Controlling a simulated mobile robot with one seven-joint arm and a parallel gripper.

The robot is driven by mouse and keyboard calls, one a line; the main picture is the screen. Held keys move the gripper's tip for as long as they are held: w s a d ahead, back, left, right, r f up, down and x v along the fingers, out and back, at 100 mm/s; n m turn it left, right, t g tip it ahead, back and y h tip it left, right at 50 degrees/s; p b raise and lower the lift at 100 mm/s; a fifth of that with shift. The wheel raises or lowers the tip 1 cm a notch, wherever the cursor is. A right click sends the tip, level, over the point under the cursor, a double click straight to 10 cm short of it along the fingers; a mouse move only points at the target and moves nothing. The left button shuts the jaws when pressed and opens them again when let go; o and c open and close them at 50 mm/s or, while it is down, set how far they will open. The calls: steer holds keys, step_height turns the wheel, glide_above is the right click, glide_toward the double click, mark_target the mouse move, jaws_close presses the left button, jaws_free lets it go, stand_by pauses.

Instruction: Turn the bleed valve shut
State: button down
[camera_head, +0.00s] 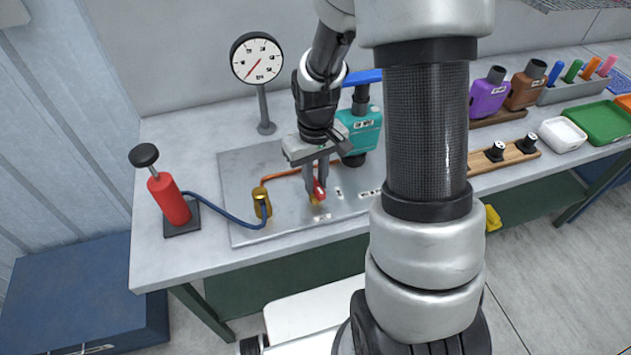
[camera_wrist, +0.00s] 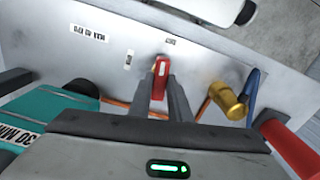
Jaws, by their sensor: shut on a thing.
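The bleed valve has a red handle (camera_head: 319,189) on a small yellow body (camera_head: 316,199), standing on the metal plate near its front edge. My gripper (camera_head: 317,185) points down over it, with its fingers on either side of the red handle. The wrist view also shows the red handle (camera_wrist: 161,73) held between the two fingertips (camera_wrist: 160,82). The gripper is shut on the handle. Much of the yellow body is hidden by the handle and fingers, and I cannot tell from these views how far the valve is turned.
A brass fitting (camera_head: 261,203) with a blue hose stands left of the valve, near a red hand pump (camera_head: 169,198). A round gauge (camera_head: 257,58) stands behind. The plate's front left (camera_head: 250,236) is clear.

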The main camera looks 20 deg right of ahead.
mark_target(315, 184)
steer(key=shift+m, duration=1.1)
steer(key=c, duration=1.6)
jaws_free()
steer(key=shift+c, duration=0.2)
step_height(315, 184, up, 18)
steer(key=p, duration=0.1)
steer(key=shift+f, duration=0.25)
